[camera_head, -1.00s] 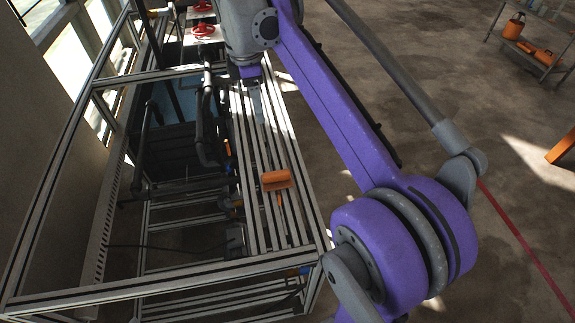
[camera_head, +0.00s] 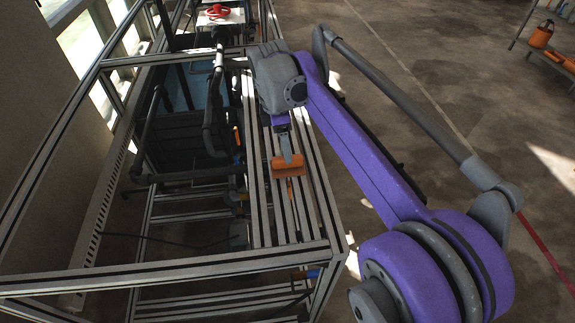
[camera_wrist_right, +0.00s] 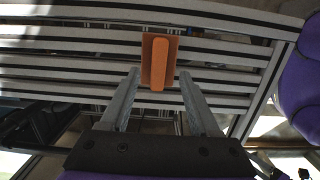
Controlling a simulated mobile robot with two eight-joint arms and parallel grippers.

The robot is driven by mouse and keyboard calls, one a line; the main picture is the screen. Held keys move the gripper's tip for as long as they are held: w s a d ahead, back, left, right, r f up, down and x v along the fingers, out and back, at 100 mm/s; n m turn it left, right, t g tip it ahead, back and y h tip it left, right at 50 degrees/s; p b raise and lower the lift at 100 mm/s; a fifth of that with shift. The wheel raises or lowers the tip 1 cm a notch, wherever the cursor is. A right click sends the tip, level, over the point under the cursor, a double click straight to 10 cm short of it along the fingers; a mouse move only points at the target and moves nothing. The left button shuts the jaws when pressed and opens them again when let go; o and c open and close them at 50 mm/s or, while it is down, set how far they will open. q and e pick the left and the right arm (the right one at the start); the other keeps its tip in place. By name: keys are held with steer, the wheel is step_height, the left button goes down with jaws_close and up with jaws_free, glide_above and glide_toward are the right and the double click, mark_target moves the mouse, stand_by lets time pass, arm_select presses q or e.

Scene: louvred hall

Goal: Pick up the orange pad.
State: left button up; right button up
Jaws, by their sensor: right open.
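The orange pad (camera_head: 288,167) rests on the slatted metal rails of the frame, near its front right part. It also shows in the right wrist view (camera_wrist_right: 159,62), just beyond the fingertips and centred between them. My right gripper (camera_head: 286,150) reaches down from behind the pad in the head view, its fingers close to the pad's far edge. Whether a fingertip touches the pad cannot be told. My left gripper is not in view.
The metal-profile frame (camera_head: 165,267) has an open well on its left, with dark pipes (camera_head: 207,125) rising beside the rails. A red handwheel (camera_head: 218,11) stands at the back. A shelf with orange items (camera_head: 541,35) is at the far right, with clear floor between.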

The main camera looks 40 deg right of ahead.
mark_target(279, 170)
steer(key=f, duration=0.5)
steer(key=shift+s+d+b, duration=0.1)
steer(key=shift+d+b, duration=0.2)
jaws_close()
